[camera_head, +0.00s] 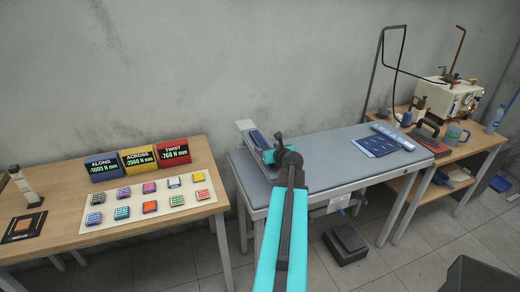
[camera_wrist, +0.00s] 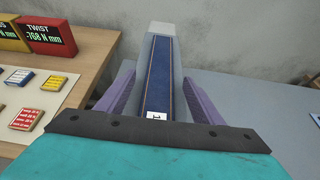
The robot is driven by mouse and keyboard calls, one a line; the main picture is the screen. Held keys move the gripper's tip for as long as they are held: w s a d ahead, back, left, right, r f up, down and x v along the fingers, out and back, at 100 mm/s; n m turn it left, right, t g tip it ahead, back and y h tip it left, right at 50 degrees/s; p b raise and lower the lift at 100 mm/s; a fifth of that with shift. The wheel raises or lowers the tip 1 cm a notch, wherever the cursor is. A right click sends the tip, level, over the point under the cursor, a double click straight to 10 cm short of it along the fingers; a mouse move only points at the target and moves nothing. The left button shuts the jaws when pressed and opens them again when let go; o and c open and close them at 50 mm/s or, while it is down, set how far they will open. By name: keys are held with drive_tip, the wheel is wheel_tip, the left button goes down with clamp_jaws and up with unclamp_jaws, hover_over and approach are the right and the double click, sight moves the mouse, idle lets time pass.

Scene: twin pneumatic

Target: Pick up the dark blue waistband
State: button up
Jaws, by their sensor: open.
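The dark blue waistband (camera_wrist: 164,80) is a flat strip with orange stitching along its edges. It lies lengthwise on a narrow grey-white board (camera_wrist: 160,29), with a small white tag marked 1 (camera_wrist: 156,115) at its near end. In the head view the waistband (camera_head: 257,139) is at the left end of the grey padded table, partly hidden by my arm. My gripper (camera_wrist: 161,92) is open, its purple fingers on either side of the board and waistband. Whether the fingers touch the board cannot be told. The near end of the waistband is hidden behind my gripper's dark plate.
The grey padded table (camera_head: 335,150) has a dark blue folded piece (camera_head: 378,145) at its right. A wooden table (camera_head: 150,232) at left holds three display boxes and several small coloured blocks. A right bench holds an iron (camera_head: 427,130) and a boiler (camera_head: 447,97).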

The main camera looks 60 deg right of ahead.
sight(264, 147)
drive_tip(key=shift+x, duration=1)
drive_tip(key=shift+w, duration=0.1)
drive_tip(key=shift+c, duration=0.4)
drive_tip(key=c, duration=1.1)
